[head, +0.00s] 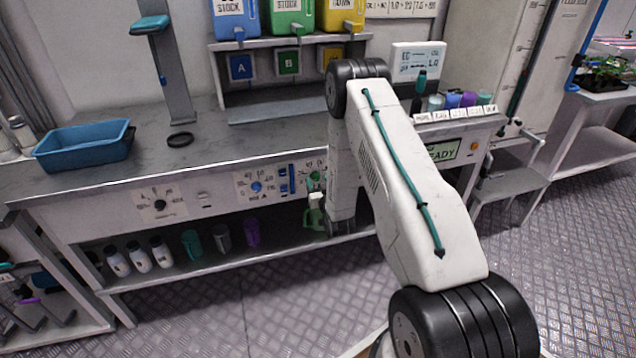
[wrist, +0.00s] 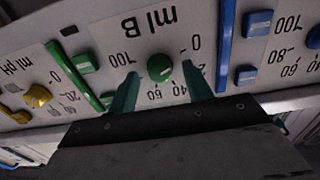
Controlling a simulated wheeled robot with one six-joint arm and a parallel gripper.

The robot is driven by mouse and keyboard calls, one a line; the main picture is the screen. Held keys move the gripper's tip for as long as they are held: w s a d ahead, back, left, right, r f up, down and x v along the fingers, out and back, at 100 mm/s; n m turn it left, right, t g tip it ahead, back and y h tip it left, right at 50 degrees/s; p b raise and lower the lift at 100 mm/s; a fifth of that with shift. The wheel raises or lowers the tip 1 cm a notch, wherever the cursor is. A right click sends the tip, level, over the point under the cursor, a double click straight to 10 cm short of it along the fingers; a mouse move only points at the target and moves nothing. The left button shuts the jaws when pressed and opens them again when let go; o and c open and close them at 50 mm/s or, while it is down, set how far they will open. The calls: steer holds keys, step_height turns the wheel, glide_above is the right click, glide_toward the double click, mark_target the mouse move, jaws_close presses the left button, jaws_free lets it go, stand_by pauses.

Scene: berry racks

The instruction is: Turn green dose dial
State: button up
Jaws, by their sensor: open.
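The green dose dial (wrist: 160,68) is a round knob on a white panel marked "ml B", with a scale from 0 to 100; the wrist view shows it upside down. My gripper (wrist: 160,85) is open, with one green finger on each side of the dial. I cannot tell whether the fingers touch it. In the head view my gripper (head: 316,205) is at the front panel of the bench, and my arm hides part of the panel there. A bit of green dial (head: 315,176) shows just above it.
A blue dial (head: 256,187) and a black dial (head: 160,204) sit left along the same panel. A yellow dial (wrist: 38,95) is on the other side. Blue slides (wrist: 226,45) and a green slide (wrist: 75,75) flank the green dial. Bottles (head: 163,252) stand on the shelf below.

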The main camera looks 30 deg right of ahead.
steer(key=shift+w, duration=0.2)
steer(key=c, duration=1)
steer(key=shift+o, duration=0.2)
